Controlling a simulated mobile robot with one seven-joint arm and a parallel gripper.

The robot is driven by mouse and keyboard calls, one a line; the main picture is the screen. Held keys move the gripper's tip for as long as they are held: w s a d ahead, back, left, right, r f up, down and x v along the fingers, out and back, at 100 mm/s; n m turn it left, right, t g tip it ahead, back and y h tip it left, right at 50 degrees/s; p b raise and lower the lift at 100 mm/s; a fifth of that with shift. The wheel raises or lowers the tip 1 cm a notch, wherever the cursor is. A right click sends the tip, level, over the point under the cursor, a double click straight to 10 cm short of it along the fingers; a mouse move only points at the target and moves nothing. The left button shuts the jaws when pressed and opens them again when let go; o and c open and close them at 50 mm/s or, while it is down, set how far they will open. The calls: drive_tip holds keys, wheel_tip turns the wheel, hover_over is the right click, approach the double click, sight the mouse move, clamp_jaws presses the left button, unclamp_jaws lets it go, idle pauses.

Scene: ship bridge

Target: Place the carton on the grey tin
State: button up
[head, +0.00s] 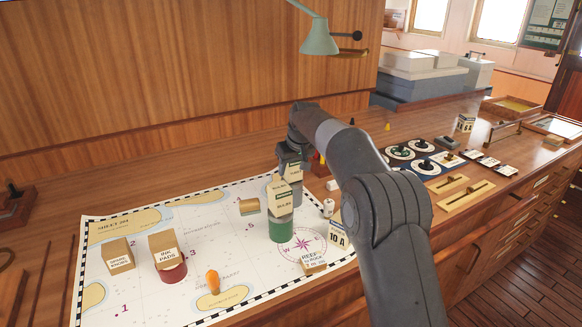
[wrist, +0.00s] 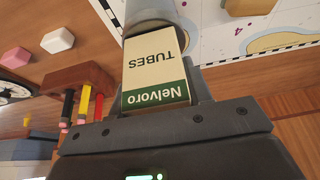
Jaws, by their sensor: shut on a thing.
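My gripper (head: 289,172) is shut on a cream carton (head: 284,204) with a green band, above the chart. In the wrist view the carton (wrist: 155,72) reads "Nelvoro TUBES" and sits between the jaws. A grey round tin (wrist: 150,14) shows just past the carton's far end in that view.
On the chart (head: 130,298) stand an ink pads carton (head: 163,245) on a red tin (head: 173,273), another carton (head: 118,256), an orange peg (head: 213,281) and a "10 A" card (head: 337,232). A lamp (head: 318,38) hangs behind. A block with pencils (wrist: 85,80) is near my gripper.

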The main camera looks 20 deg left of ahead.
drive_tip(key=o, duration=1)
drive_tip(key=shift+f, duration=0.1)
drive_tip(key=v, duration=1.2)
drive_tip(key=s+d+r+m+t+h, duration=0.1)
drive_tip(key=s+d+r+m, duration=0.15)
drive_tip(key=s+d, duration=0.75)
drive_tip(key=s+d+r+m+t+h, duration=0.15)
drive_tip(key=s+d+r, duration=0.4)
drive_tip(key=d, duration=0.75)
drive_tip(key=s+d+f+m, duration=0.1)
drive_tip(key=s+d+f, duration=0.3)
drive_tip(key=s, duration=0.4)
drive_tip(key=s+d+f+m, duration=0.2)
drive_tip(key=s+d+f, duration=0.3)
drive_tip(key=s, duration=0.4)
drive_tip(key=s+d+f+m, duration=0.2)
drive_tip(key=s+d+f, duration=0.2)
drive_tip(key=s, duration=0.5)
drive_tip(key=shift+d+f+h, duration=0.25)
drive_tip(key=shift+f+h, duration=0.1)
drive_tip(key=shift+f, duration=0.25)
